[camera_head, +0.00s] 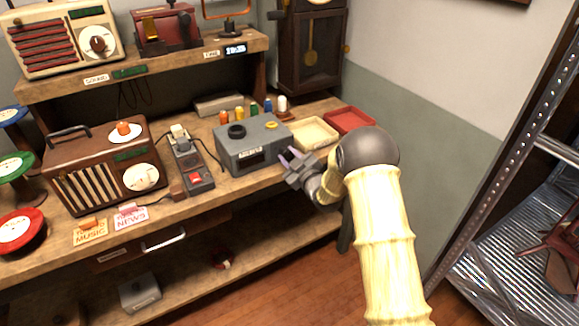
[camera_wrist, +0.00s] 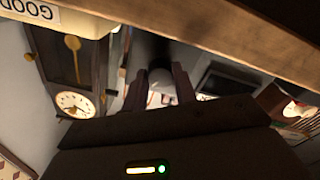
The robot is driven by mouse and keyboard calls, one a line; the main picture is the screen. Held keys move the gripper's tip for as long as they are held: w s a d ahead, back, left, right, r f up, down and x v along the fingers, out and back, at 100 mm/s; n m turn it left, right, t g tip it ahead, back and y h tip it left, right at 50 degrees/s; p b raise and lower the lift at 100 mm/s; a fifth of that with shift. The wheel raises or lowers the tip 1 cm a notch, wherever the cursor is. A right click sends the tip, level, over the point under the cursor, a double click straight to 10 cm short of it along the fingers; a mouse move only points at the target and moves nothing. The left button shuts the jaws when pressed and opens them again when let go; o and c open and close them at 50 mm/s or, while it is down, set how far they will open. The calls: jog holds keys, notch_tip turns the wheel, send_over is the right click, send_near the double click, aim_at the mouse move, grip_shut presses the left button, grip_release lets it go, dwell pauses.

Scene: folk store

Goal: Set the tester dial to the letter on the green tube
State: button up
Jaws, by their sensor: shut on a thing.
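The grey tester (camera_head: 262,133) stands on the workbench with a black round knob (camera_head: 236,131) and a yellow ring on its top. Its dial letters are too small to read. My gripper (camera_head: 290,163) is just right of the tester's front, near the bench edge, apart from the knob. In the wrist view, my gripper (camera_wrist: 160,88) is shut on a small pale thing (camera_wrist: 160,75), partly hidden by the fingers; I cannot tell what it is.
A cream tray (camera_head: 314,145) and a red tray (camera_head: 350,119) lie to the right of the tester. A switch box (camera_head: 190,165) and a brown radio (camera_head: 103,172) stand left. A metal rack (camera_head: 500,160) is at the right, a pendulum clock (camera_head: 310,45) behind.

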jog(key=n+b, duration=0.2)
jog(key=b, duration=0.1)
jog(key=shift+f+n+b, duration=0.3)
jog(key=shift+f+n, duration=0.1)
jog(key=n+b, duration=0.3)
jog(key=shift+r, duration=0.25)
jog(key=shift+d+r+b, duration=0.1)
jog(key=shift+b, duration=0.2)
jog(key=o, duration=1)
jog(key=b+v, duration=0.1)
jog(key=v, duration=1.6)
jog(key=shift+s+d, duration=0.1)
jog(key=shift+d, duration=0.05)
